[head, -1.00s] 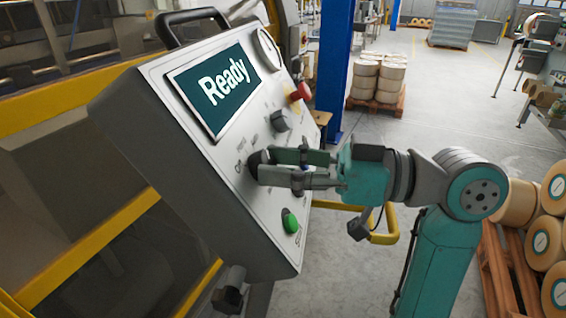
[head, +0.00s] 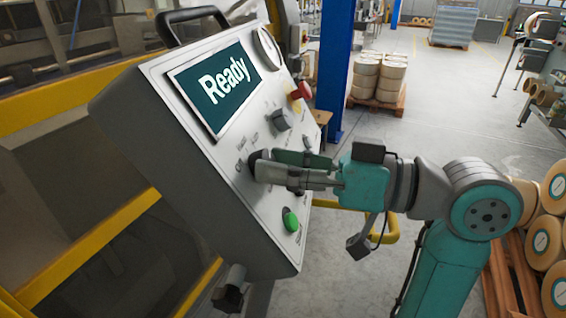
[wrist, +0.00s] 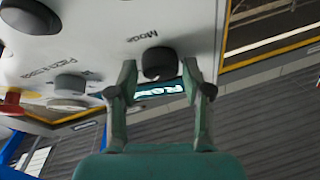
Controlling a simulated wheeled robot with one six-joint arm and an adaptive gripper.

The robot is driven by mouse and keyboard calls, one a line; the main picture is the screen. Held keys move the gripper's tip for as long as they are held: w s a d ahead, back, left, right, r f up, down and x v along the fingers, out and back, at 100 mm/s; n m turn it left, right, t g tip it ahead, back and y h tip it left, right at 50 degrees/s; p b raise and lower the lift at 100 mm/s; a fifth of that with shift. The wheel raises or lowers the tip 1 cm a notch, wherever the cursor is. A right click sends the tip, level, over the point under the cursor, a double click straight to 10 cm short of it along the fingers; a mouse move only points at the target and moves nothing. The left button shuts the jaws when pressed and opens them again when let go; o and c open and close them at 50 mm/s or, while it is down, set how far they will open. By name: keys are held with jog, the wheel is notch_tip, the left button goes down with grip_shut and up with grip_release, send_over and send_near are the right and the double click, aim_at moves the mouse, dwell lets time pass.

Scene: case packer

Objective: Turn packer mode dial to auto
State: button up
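The mode dial (head: 254,160) is a dark round knob on the tilted grey control panel (head: 215,165), below the screen (head: 214,86) that reads "Ready". In the wrist view the dial (wrist: 160,62) sits under the upside-down label "Mode". My gripper (head: 264,164) is at the dial, and its fingers partly hide it in the head view. In the wrist view my gripper (wrist: 160,70) is open, one finger on each side of the dial, with small gaps showing. The dial's pointer and position marks cannot be read.
A grey knob (head: 281,120) and a red button (head: 300,91) sit farther up the panel. A green button (head: 290,219) is below the dial. A yellow rail (head: 384,232) stands behind my arm. Rolls on a pallet (head: 500,270) are at the right.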

jog(key=shift+o, duration=0.2)
jog(key=v, duration=1.2)
